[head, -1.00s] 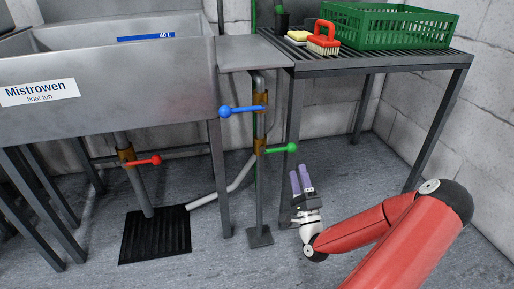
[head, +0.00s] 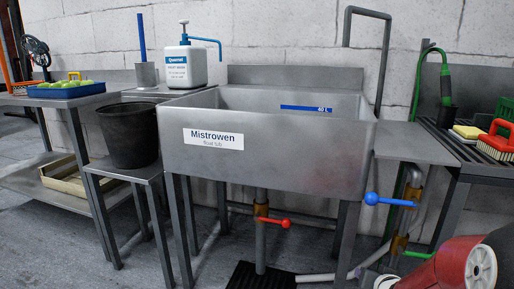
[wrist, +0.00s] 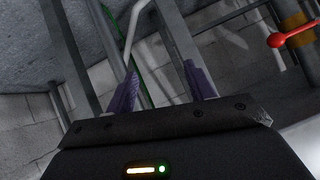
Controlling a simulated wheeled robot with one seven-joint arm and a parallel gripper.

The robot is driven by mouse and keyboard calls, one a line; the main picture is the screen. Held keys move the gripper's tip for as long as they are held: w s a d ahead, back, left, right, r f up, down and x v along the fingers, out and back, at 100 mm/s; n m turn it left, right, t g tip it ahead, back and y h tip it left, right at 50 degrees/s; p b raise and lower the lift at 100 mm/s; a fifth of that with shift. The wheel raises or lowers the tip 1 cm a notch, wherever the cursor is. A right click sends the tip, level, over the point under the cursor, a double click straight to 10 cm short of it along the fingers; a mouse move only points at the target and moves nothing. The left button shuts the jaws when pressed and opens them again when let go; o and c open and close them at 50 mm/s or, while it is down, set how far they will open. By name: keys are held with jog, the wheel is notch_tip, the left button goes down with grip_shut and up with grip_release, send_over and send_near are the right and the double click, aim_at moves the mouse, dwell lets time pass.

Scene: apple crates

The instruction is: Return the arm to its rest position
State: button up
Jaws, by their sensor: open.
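My gripper shows in the wrist view (wrist: 162,92), with its two purple fingers apart and nothing between them. Past the fingers are grey metal legs, pipes and the block wall. In the head view only a red link of my arm shows at the lower right corner, and the gripper is outside that picture. The steel float tub (head: 265,150) stands in the middle of the head view, left of my arm.
A blue-handled valve (head: 372,199), a red-handled valve (head: 286,223) and a green-handled valve (head: 416,254) are on pipes below the tub. A dark bucket (head: 128,135) stands on a stand at left. The draining rack (head: 446,146) at right holds a red brush (head: 497,140).

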jog(key=s+a+r+n+g, duration=0.2)
jog(key=s+a+r, duration=0.25)
jog(key=s, duration=0.25)
jog(key=s+a+r+n+g+y, duration=0.1)
jog(key=s+a+r, duration=0.3)
jog(key=s+a, duration=0.25)
jog(key=s+a+r+n+g, duration=0.2)
jog(key=s+a+r, duration=0.25)
jog(key=s, duration=0.35)
notch_tip(320, 180, up, 12)
jog(key=s+p, duration=0.1)
jog(key=p, duration=1.1)
jog(key=shift+y, duration=0.3)
jog(key=shift+r, duration=0.1)
